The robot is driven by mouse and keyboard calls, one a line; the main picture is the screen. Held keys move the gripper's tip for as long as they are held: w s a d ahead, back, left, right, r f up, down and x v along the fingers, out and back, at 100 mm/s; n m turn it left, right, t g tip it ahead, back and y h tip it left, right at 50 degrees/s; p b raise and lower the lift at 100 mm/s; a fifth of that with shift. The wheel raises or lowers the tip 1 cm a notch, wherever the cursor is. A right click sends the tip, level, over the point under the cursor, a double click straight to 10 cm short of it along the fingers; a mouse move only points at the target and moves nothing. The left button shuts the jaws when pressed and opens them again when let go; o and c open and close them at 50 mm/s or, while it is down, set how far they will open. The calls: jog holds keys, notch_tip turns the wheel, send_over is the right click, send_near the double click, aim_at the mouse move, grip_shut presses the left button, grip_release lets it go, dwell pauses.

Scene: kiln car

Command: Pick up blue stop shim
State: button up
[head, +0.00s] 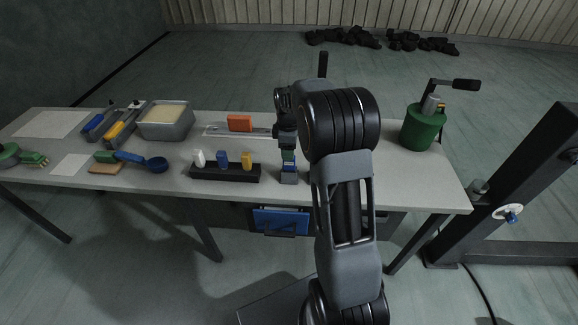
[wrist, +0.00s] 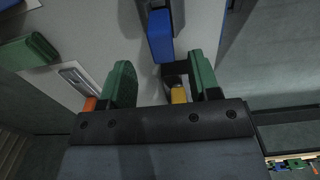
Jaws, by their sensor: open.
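A small upright blue block, which fits the blue stop shim (head: 222,158), stands in a black rack (head: 225,173) between a white block (head: 198,158) and a yellow block (head: 246,160). My gripper (head: 288,155) is to the right of the rack, over the table near its front edge. In the wrist view its green fingertips (wrist: 162,80) are apart with nothing held between them. The yellow block (wrist: 178,95) shows between them, lower down. The blue block in the rack is hidden there.
A second blue piece (wrist: 160,35) is close to my gripper. An orange block (head: 240,123) sits on a rail behind the rack. A grey tray (head: 166,133) and tools stand left. A green pot with a crank (head: 423,127) is at the right. The table's right front is clear.

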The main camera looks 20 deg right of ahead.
aim_at(289, 167)
jog(key=shift+s+f, duration=0.2)
jog(key=shift+f, duration=2.8)
grip_shut()
